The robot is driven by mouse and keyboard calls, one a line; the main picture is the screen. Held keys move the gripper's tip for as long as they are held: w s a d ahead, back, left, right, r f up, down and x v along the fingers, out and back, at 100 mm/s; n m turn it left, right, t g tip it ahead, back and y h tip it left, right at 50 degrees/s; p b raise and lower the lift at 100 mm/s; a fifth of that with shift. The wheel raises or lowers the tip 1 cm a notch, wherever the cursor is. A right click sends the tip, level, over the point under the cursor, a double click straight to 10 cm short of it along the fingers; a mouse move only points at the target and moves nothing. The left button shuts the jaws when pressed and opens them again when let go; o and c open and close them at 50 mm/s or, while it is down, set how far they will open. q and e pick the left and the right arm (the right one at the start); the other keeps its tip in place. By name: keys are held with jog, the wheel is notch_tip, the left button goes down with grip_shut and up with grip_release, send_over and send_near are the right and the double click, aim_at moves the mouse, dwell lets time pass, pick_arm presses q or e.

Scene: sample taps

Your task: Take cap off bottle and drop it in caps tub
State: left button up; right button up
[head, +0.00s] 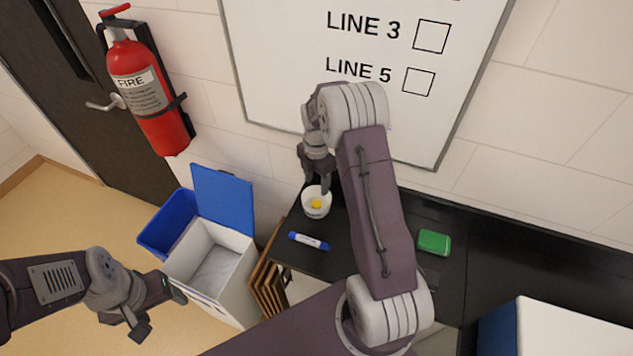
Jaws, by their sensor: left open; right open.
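A small white round tub (316,213) stands at the left end of the black counter, below the whiteboard. A small yellow cap (317,204) lies inside it. My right gripper (316,184) is open and points down just above and behind the tub; I see nothing between its fingers. My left gripper (161,314) is open and empty at the lower left, in front of a white box. No bottle shows in this view; my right arm hides part of the counter.
A blue-and-white marker (309,241) and a green box-like item (434,242) lie on the black counter (335,262). A white open box (208,248), a blue bin (166,226) and brown panels (268,284) stand left of it. A whiteboard (290,60) and fire extinguisher (148,95) hang behind.

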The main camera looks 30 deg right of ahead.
jog(key=shift+f, duration=0.15)
jog(key=shift+w, duration=0.1)
jog(key=s+a+r+t+b, duration=0.1)
jog(key=s+a+r+b, duration=0.35)
jog(key=a, duration=0.35)
jog(key=s+a+f+m, duration=0.1)
jog(key=s+m, duration=0.6)
jog(key=m, duration=0.3)
jog(key=s+a+f+m, duration=0.2)
jog(key=s+m, duration=0.5)
jog(key=m, duration=0.4)
jog(key=shift+f+b, duration=0.3)
jog(key=shift+b, duration=0.15)
jog(key=shift+d, duration=0.1)
